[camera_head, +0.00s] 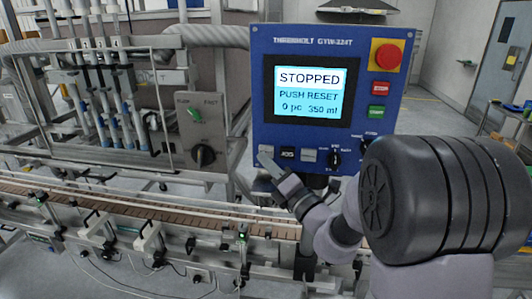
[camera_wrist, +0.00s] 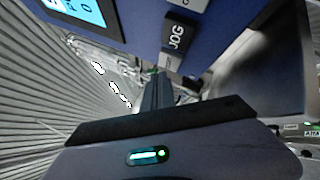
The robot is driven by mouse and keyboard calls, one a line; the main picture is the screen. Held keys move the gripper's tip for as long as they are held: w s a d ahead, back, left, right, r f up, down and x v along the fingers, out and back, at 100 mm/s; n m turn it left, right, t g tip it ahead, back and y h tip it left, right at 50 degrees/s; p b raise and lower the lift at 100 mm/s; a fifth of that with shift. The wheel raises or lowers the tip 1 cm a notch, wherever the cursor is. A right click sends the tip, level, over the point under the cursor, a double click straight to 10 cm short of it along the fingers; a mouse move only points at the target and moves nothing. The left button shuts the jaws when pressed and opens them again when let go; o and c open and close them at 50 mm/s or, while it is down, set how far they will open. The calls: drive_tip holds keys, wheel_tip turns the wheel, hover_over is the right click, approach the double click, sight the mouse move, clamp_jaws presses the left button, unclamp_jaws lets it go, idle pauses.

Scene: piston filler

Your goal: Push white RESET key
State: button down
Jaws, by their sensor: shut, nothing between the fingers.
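The blue control panel (camera_head: 258,90) has a row of keys under its screen (camera_head: 310,91), which reads STOPPED, PUSH RESET. A pale key (camera_head: 266,149) is at the left end, then the black JOG key (camera_head: 287,153), then another pale key (camera_head: 309,155). I cannot read the pale keys' labels. My gripper (camera_head: 266,163) is shut and empty, its tip at the left pale key's lower edge. In the wrist view the fingers (camera_wrist: 156,80) point toward that pale key (camera_wrist: 171,62), beside JOG (camera_wrist: 177,37). The fingertips overlap it closely; I cannot tell whether they touch.
A red emergency button (camera_head: 387,56), a red key (camera_head: 381,89) and a green key (camera_head: 376,112) are on the panel's right. Black knobs (camera_head: 335,158) sit right of the keys. A conveyor (camera_head: 150,205) runs below. A grey switch box (camera_head: 203,130) stands left.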

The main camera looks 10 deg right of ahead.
drive_tip(key=shift+w, duration=0.1)
idle(0.7)
drive_tip(key=shift+w+d+p, duration=0.2)
drive_tip(key=shift+w+p, duration=0.1)
drive_tip(key=shift+w+d, duration=0.15)
drive_tip(key=shift+w, duration=0.2)
idle(0.7)
drive_tip(key=shift+s+a, duration=0.35)
drive_tip(key=shift+s, duration=0.4)
drive_tip(key=s, duration=0.1)
drive_tip(key=s+a, duration=0.1)
drive_tip(key=s, duration=0.1)
drive_tip(key=s+a, duration=0.1)
drive_tip(key=shift+s, duration=0.25)
idle(0.5)
